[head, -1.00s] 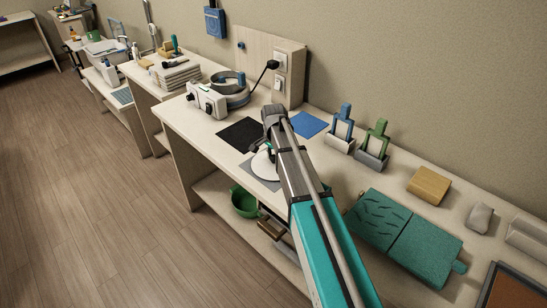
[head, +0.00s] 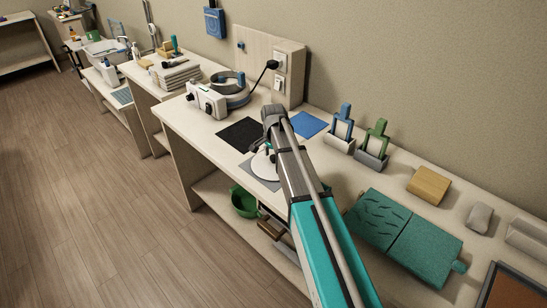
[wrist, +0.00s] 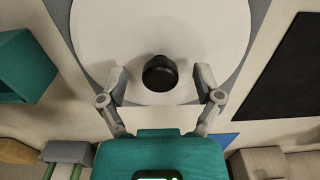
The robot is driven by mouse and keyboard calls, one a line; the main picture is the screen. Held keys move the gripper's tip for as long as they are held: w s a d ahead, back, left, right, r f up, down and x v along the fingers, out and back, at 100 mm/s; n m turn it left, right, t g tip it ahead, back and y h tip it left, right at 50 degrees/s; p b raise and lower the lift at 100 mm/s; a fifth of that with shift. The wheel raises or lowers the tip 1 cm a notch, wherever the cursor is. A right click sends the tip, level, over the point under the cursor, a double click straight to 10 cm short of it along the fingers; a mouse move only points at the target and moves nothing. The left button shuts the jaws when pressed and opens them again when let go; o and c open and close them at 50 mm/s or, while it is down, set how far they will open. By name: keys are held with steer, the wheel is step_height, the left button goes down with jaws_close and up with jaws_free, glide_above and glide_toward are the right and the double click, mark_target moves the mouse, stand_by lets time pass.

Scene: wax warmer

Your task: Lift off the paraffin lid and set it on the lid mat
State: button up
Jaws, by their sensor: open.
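The lid is a round white disc (wrist: 100,35) with a black knob (wrist: 161,73). In the head view the lid (head: 264,170) lies on a grey mat (head: 246,169), partly hidden by my arm. The grey mat (wrist: 57,12) also shows around the disc in the wrist view. My gripper (wrist: 160,74) is open, with one finger on each side of the knob and a visible gap to it on both sides. The wax warmer (head: 232,86) stands farther back with its round blue-rimmed pot uncovered.
A black mat (head: 241,134) lies between the warmer and the lid, and a blue mat (head: 308,124) lies nearer the wall. Blue (head: 342,128) and green (head: 374,146) handled tools stand in holders at right. A teal padded piece (head: 405,237) takes up bench room.

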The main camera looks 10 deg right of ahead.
steer(key=shift+r+p, duration=0.3)
steer(key=shift+p, duration=0.05)
steer(key=shift+r+p, duration=3.5)
steer(key=shift+r, duration=0.2)
steer(key=s+n, duration=1.1)
steer(key=s, duration=1.3)
